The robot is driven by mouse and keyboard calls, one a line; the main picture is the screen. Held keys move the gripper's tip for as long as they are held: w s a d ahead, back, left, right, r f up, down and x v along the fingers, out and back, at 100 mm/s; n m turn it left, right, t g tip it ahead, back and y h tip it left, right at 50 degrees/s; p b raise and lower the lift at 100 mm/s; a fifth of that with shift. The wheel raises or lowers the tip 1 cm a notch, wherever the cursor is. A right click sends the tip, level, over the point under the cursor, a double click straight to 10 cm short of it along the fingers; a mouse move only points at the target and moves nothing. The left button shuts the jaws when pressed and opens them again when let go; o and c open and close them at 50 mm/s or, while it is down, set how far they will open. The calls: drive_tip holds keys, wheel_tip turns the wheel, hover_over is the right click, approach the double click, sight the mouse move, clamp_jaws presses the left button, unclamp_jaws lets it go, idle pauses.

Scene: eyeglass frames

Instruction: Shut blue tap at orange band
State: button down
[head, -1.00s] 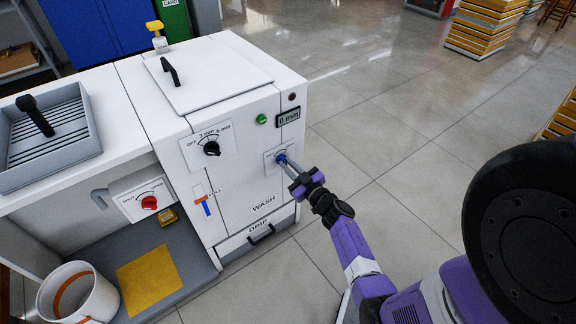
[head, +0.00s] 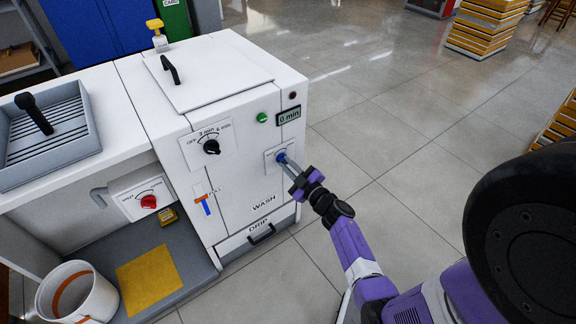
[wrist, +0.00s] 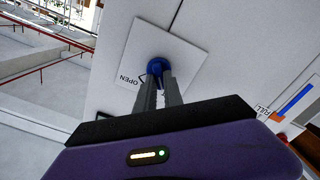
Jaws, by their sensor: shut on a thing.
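The blue tap (head: 281,157) is a small round knob on a white plate at the right of the machine's front. My gripper (head: 286,163) is shut on it, with the grey fingers on either side. In the wrist view the tap (wrist: 158,65) shows between the fingertips (wrist: 158,82), with the word OPEN on the plate beside it. The FILL gauge has an orange band (head: 200,198) and a blue column (head: 206,208) below it. In the wrist view the blue column (wrist: 296,101) reaches the orange band (wrist: 277,117).
The white WASH machine (head: 240,180) has a black dial (head: 211,147), a green button (head: 262,117) and a 0 min display (head: 289,115). A DRIP drawer (head: 260,233) is below. A white bucket (head: 88,298) stands at lower left.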

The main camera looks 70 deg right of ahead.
drive_tip(key=shift+n, duration=0.7)
drive_tip(key=c, duration=1.5)
unclamp_jaws()
drive_tip(key=shift+o, duration=0.2)
drive_tip(key=shift+a, duration=0.1)
drive_tip(key=p+v, duration=0.1)
drive_tip(key=v, duration=0.6)
drive_tip(key=shift+s, duration=0.4)
